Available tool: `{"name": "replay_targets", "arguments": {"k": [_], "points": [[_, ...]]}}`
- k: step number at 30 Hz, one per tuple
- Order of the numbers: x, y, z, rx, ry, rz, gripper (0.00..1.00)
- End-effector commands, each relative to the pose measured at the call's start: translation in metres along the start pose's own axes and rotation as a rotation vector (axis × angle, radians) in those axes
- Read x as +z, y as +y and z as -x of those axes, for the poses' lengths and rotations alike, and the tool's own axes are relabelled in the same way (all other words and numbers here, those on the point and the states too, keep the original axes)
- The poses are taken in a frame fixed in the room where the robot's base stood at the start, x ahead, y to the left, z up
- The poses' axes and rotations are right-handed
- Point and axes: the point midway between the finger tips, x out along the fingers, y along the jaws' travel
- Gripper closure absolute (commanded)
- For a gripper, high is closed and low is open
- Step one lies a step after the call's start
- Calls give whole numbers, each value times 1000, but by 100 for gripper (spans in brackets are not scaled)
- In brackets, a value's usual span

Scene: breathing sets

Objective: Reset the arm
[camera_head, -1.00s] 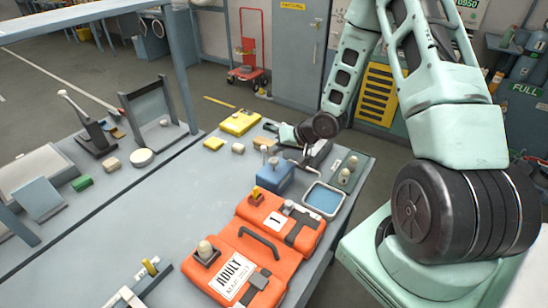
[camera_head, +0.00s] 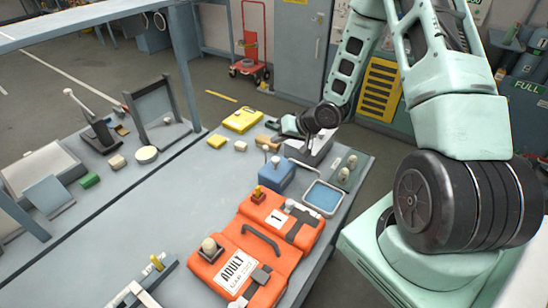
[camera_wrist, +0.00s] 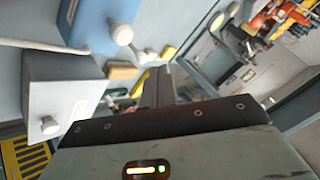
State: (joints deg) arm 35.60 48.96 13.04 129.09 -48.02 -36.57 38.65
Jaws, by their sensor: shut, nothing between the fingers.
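My arm reaches out from the right side of the head view over the far end of the grey table. My gripper (camera_head: 274,127) is at the end of it, above the table near a grey box (camera_head: 312,150) and a blue box (camera_head: 276,176). In the wrist view the dark fingers (camera_wrist: 158,84) are together and hold nothing. The grey box (camera_wrist: 65,92) and blue box (camera_wrist: 98,22) lie to the left of the fingers there. The fingertips are small and partly hard to make out in the head view.
Orange cases (camera_head: 247,255) lie on the near part of the table. A blue-lined tray (camera_head: 323,198) sits at its right edge. A yellow case (camera_head: 242,121) and small blocks are at the far end. A grey divider post (camera_head: 185,65) stands left. The middle tabletop is clear.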

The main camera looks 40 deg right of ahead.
Motion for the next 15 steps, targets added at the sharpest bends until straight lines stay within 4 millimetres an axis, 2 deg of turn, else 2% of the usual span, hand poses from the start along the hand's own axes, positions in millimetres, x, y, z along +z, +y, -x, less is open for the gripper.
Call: {"name": "replay_targets", "arguments": {"k": [7, 10, 13, 15], "points": [[0, 0, 0, 0, 0, 0, 100], [1, -6, -2, 9, -11, 20, 100], [7, -26, -7, 42, -50, 91, 100], [17, -51, -10, 79, -98, 171, 100]]}}
